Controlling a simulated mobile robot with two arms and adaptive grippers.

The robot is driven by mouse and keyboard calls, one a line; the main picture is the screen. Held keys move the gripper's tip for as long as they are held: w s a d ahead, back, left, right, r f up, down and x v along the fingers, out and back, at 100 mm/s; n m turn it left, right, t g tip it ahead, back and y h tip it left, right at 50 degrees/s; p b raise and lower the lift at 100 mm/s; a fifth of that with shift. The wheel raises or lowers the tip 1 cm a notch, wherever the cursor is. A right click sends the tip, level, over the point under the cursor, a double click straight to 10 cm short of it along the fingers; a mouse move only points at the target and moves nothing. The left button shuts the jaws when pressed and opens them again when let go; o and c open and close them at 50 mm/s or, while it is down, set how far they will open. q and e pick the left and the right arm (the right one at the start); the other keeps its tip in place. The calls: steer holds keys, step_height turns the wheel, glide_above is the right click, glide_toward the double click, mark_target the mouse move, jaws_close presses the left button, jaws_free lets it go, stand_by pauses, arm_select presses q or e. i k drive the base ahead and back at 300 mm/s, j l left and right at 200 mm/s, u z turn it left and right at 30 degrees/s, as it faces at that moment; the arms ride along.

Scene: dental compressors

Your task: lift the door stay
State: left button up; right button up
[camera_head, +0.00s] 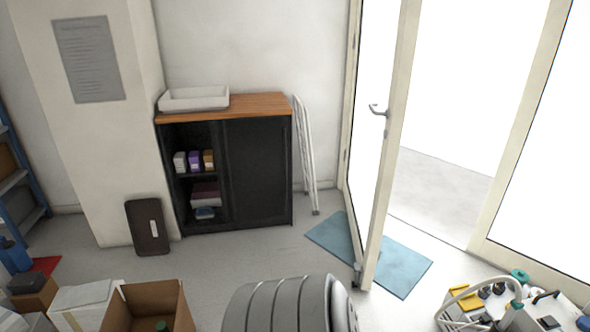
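A glazed door (378,140) with a pale frame stands open at the right, with a lever handle (378,110) on it. A small grey fitting (357,272), which looks like the door stay, is at the door's bottom corner near the floor. It is too small to tell whether it touches the floor or is raised. Neither of my grippers is in view.
A blue mat (405,265) lies under the door. A grey ribbed rounded object (285,305) stands at the bottom middle. A cluttered surface (540,310) is at the bottom right, an open cardboard box (120,312) at the bottom left. A dark cabinet (258,170) stands against the wall.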

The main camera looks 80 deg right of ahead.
mark_target(356, 266)
steer(key=z, duration=3.3)
steer(key=i+j, duration=0.2)
steer(key=i, duration=0.35)
steer(key=i+j, duration=0.15)
steer(key=i, duration=0.4)
steer(key=i+j+u, duration=0.1)
steer(key=i, duration=0.45)
steer(key=i+j, duration=0.25)
steer(key=i, duration=0.3)
